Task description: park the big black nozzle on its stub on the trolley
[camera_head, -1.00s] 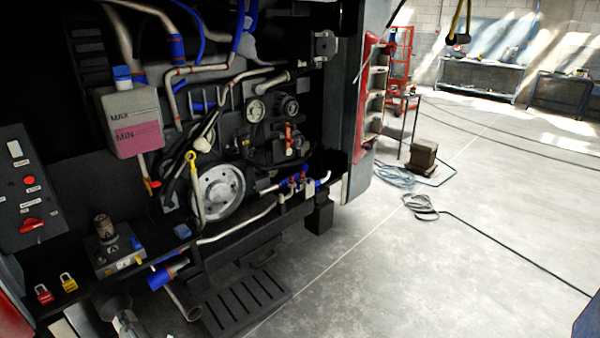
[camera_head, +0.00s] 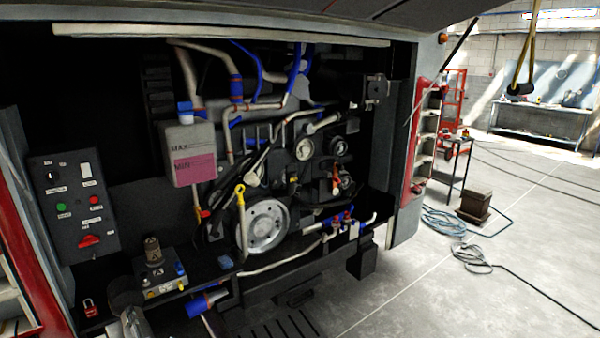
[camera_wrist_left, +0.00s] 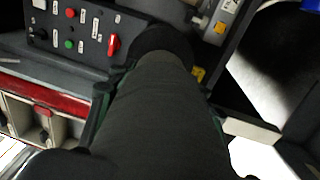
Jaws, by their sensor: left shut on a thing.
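My left gripper (camera_head: 134,322) is at the bottom left of the head view, in front of the engine bay's lower ledge, partly cut off by the frame edge. It is shut on the big black nozzle (camera_head: 125,291), seen there as a dark round shape. In the left wrist view the nozzle (camera_wrist_left: 165,110) is a thick black cylinder filling the middle, between the fingers, its far end near the control panel. I cannot make out the trolley's stub in either view. My right gripper is not in view.
A control panel (camera_head: 75,205) with a red switch stands at the left. A red padlock (camera_head: 89,307) and a small pump unit (camera_head: 160,275) sit on the ledge. The engine's pulley (camera_head: 263,227) is beyond. Open floor lies right, with coiled hose (camera_head: 470,257) and a brown box (camera_head: 474,206).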

